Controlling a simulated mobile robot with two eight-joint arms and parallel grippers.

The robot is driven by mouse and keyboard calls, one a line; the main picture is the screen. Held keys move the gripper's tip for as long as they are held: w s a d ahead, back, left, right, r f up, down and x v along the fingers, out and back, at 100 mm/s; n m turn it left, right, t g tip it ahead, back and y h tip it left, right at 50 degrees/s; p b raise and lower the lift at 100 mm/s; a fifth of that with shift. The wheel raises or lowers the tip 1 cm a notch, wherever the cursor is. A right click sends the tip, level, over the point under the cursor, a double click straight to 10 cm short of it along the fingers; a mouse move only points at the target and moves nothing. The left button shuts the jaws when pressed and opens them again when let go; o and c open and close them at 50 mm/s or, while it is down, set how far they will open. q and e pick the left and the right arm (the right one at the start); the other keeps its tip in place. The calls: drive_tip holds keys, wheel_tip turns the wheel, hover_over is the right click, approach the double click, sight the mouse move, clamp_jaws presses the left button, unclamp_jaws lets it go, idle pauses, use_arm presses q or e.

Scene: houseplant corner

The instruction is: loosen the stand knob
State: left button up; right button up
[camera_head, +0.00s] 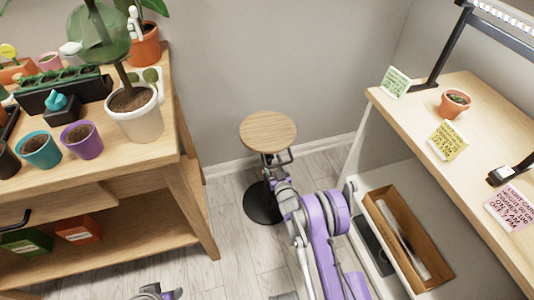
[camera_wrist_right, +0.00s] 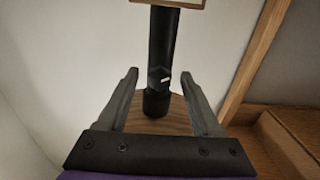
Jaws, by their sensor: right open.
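The stand has a round wooden top (camera_head: 268,131), a dark post and a round black base (camera_head: 262,203) on the floor. My right gripper (camera_head: 277,158) is just below the top, at the post. In the right wrist view, the black post (camera_wrist_right: 162,45) shows between the spread, empty fingers of my right gripper (camera_wrist_right: 160,76).
A wooden potting bench (camera_head: 185,190) with several pots stands at the left. At the right, a shelf unit (camera_head: 400,110) carries a lamp, cards and a small pot; a wooden box (camera_head: 385,205) sits lower down. Floor is clear between bench and stand.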

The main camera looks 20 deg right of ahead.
drive_tip(key=shift+w, duration=0.35)
drive_tip(key=shift+s+r, duration=0.1)
drive_tip(key=shift+c, duration=1)
clamp_jaws()
